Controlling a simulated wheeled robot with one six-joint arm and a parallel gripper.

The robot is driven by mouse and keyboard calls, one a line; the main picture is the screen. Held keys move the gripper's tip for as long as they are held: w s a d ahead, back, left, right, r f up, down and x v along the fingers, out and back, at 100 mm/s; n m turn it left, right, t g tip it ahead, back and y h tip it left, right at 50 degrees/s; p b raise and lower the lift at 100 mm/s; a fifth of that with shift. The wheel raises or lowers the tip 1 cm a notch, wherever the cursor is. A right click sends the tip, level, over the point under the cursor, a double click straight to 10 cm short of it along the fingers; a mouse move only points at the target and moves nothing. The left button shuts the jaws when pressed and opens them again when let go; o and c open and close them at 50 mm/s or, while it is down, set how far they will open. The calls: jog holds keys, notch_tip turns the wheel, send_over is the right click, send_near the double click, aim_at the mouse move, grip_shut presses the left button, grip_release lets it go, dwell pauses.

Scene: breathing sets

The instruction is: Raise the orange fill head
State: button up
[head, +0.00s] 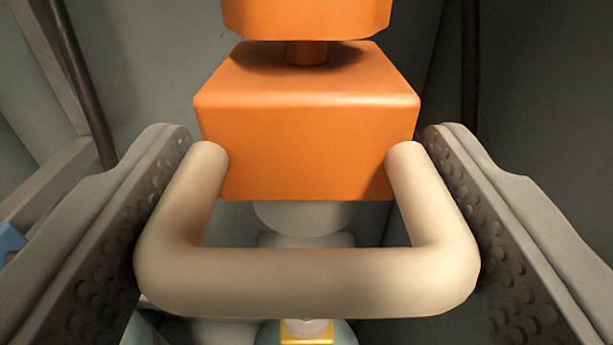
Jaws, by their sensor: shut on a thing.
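The orange fill head (307,140) fills the upper middle of the head view. It is a block with a short orange stem on top, leading to a second orange block (306,15) cut off by the top edge. A beige U-shaped handle (306,282) sticks out of its front face toward me. My gripper (306,225) has one grey finger on each side of this handle, and its textured pads press on the handle's two outer sides. The gripper is shut on the handle. The fill head's back is hidden.
Below the fill head is a pale rounded part (305,216), partly hidden by the handle. A small yellow piece (306,338) shows at the bottom edge. Dark vertical rods stand at left (85,80) and right (470,60). A blue object (10,242) is at the far left.

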jog(key=shift+r, duration=0.35)
jog(key=o, duration=1.3)
jog(key=shift+r, duration=0.1)
jog(key=shift+o, duration=0.4)
jog(key=shift+f, duration=0.2)
jog(key=s, duration=1.7)
jog(key=shift+s, duration=0.2)
